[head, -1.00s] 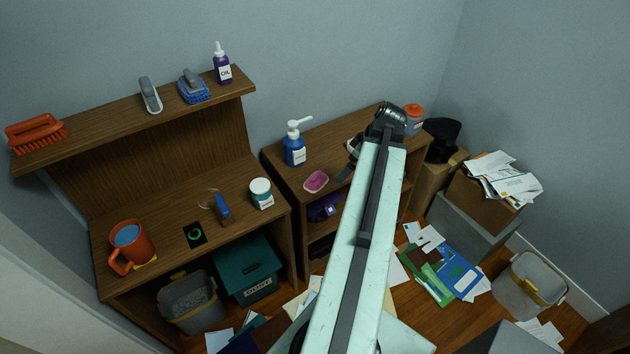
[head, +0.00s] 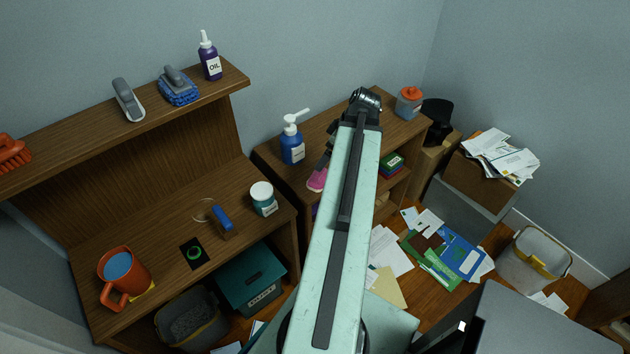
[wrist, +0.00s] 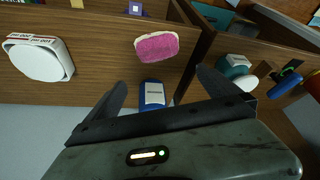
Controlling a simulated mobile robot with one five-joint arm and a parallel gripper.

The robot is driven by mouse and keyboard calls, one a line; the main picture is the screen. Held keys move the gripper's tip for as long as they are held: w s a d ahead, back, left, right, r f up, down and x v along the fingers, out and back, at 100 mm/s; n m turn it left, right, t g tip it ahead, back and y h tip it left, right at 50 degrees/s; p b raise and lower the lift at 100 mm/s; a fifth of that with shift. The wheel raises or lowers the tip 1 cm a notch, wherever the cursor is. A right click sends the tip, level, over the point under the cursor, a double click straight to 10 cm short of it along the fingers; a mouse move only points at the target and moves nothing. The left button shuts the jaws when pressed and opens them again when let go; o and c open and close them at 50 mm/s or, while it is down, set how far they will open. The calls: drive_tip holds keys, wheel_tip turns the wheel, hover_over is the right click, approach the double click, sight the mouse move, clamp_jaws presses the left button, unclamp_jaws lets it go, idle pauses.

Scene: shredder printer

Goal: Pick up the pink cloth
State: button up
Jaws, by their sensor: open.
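The pink cloth (head: 317,181) lies on top of the low wooden cabinet (head: 296,176) in the head view, partly covered by my arm. In the wrist view the whole pink cloth (wrist: 157,46) shows as a small rounded pad on the wood, near the cabinet edge. My gripper (wrist: 161,80) is open and empty, its two dark fingers spread apart. The cloth appears just above the gap between the fingertips in that picture, apart from them. In the head view my gripper is mostly hidden behind my arm.
A blue pump bottle (head: 292,148) stands close behind the cloth; its blue body (wrist: 152,94) shows between the fingers. A white rounded object (wrist: 40,60) lies to the left in the wrist view. A teal jar (head: 263,198) stands on the neighbouring desk. Papers (head: 445,255) litter the floor.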

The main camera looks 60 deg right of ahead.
drive_tip(key=b, duration=0.3)
hover_over(321, 173)
drive_tip(key=s, duration=0.2)
drive_tip(key=f, duration=0.4)
drive_tip(key=shift+s+d+f, duration=0.1)
drive_tip(key=shift+s+f, duration=0.1)
drive_tip(key=shift+f, duration=0.1)
drive_tip(key=shift+s+f+b, duration=0.1)
drive_tip(key=shift+f+b, duration=0.15)
drive_tip(key=shift+b, duration=0.15)
drive_tip(key=shift+b+x, duration=1)
drive_tip(key=shift+x, duration=0.05)
drive_tip(key=b+x, duration=0.5)
drive_tip(key=x, duration=0.1)
drive_tip(key=shift+r, duration=0.3)
drive_tip(key=c, duration=1.2)
drive_tip(key=shift+c, duration=0.2)
drive_tip(key=shift+r, duration=0.15)
